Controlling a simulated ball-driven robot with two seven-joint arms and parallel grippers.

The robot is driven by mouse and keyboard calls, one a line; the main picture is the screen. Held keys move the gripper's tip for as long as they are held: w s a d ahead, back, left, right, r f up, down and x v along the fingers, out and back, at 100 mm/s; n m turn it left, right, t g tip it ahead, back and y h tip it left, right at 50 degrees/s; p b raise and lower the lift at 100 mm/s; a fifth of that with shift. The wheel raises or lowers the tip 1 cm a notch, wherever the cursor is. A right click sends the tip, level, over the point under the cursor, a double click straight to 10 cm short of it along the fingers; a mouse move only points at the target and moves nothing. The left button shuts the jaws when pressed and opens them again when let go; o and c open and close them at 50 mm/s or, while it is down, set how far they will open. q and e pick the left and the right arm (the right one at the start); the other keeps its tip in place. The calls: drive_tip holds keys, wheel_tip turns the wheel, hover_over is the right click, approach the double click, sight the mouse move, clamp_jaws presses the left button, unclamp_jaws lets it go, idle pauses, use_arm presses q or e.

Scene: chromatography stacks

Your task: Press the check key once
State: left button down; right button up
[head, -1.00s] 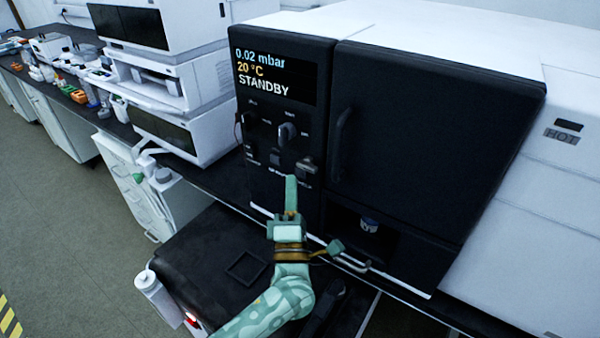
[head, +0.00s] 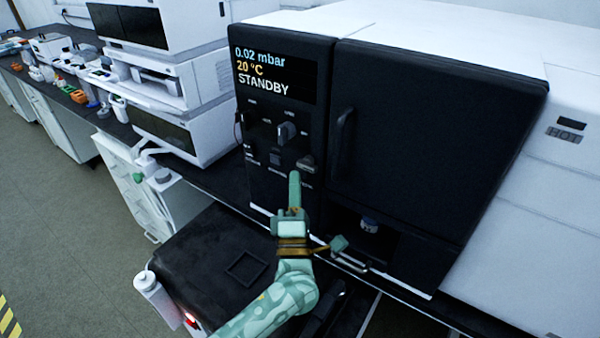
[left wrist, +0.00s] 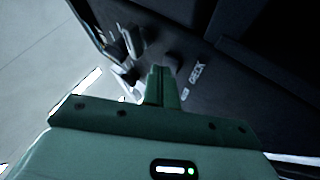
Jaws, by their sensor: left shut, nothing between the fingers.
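The black control panel (head: 265,185) carries a display (head: 275,75) reading 0.02 mbar, 20 °C and STANDBY. My left gripper (head: 294,176) is shut and empty, its fingertips at the lower part of the panel, just below and left of a grey key (head: 306,163). In the left wrist view the shut fingertips (left wrist: 161,70) lie beside a pale label (left wrist: 196,72) that seems to end in "ECK". The check key itself is not clear; the fingers may hide it. I cannot tell whether the fingertips touch the panel. My right gripper is not in view.
A protruding knob (head: 286,132) and a small square key (head: 275,157) sit close above the fingers. A door handle (head: 342,142) stands out to the right. Below it is a recess with a small container (head: 369,225). White instruments (head: 180,85) stand at the left.

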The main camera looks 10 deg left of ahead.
use_arm(q)
drive_tip(key=shift+w, duration=0.15)
idle(0.5)
drive_tip(key=shift+s+a+p, duration=0.2)
drive_tip(key=shift+s+p, duration=0.2)
drive_tip(key=shift+s, duration=0.35)
drive_tip(key=s, duration=0.1)
drive_tip(key=s+a+p, duration=0.1)
drive_tip(key=s, duration=0.1)
drive_tip(key=s+p, duration=0.1)
drive_tip(key=shift+s+a, duration=0.35)
